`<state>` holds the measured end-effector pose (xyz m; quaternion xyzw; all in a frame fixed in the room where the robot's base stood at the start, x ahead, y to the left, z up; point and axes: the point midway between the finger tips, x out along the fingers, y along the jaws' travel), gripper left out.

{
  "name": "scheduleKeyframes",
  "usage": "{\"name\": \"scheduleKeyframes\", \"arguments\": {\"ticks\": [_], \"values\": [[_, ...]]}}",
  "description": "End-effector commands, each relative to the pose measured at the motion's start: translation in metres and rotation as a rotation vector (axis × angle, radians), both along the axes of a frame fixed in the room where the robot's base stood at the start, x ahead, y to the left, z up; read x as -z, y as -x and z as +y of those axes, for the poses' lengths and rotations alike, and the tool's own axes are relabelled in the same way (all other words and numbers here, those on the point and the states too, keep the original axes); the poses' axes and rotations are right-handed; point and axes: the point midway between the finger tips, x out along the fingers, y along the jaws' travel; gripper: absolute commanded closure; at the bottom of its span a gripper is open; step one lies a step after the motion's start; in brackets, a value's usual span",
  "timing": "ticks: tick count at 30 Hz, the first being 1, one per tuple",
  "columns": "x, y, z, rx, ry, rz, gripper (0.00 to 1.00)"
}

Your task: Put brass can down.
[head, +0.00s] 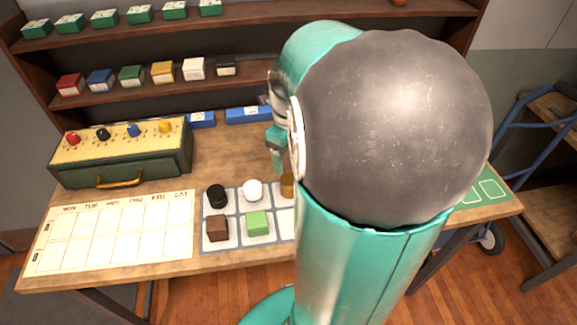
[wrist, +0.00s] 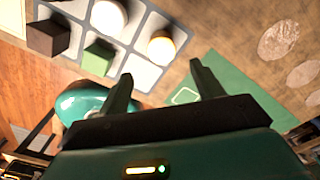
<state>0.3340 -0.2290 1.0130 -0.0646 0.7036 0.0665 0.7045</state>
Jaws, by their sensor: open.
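The brass can (head: 287,186) stands upright in a back-row cell of the grey sectioned tray (head: 237,235); my arm hides its right side in the head view. In the wrist view the brass can (wrist: 161,49) has a brightly lit top and sits in its cell just ahead of my gripper (wrist: 163,80). The two fingers are spread apart with nothing between them. They are apart from the can in that view. In the head view my gripper (head: 278,160) shows only partly, above and near the can.
The tray also holds a black cylinder (head: 216,196), a white round piece (head: 252,190), a brown cube (head: 217,228) and a green block (head: 258,223). A weekday chart (head: 115,232) lies left, below a knobbed box (head: 122,152). A green mat (wrist: 235,90) lies to the right.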

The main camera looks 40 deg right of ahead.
Motion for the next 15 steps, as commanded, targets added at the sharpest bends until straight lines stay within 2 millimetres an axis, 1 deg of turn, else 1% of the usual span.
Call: {"name": "scheduleKeyframes", "arguments": {"ticks": [1, 5, 8, 11, 14, 15], "values": [[-0.003, 0.000, 0.000, 0.000, 0.000, 0.000, 0.34], [-0.006, 0.000, 0.000, -0.001, -0.001, 0.000, 0.34], [-0.009, -0.001, 0.005, -0.048, 0.005, -0.007, 0.34], [-0.018, -0.004, 0.020, -0.206, 0.024, -0.030, 0.34], [-0.031, -0.007, 0.045, -0.476, 0.060, -0.062, 0.34], [-0.036, -0.007, 0.057, -0.602, 0.078, -0.076, 0.34]]}}
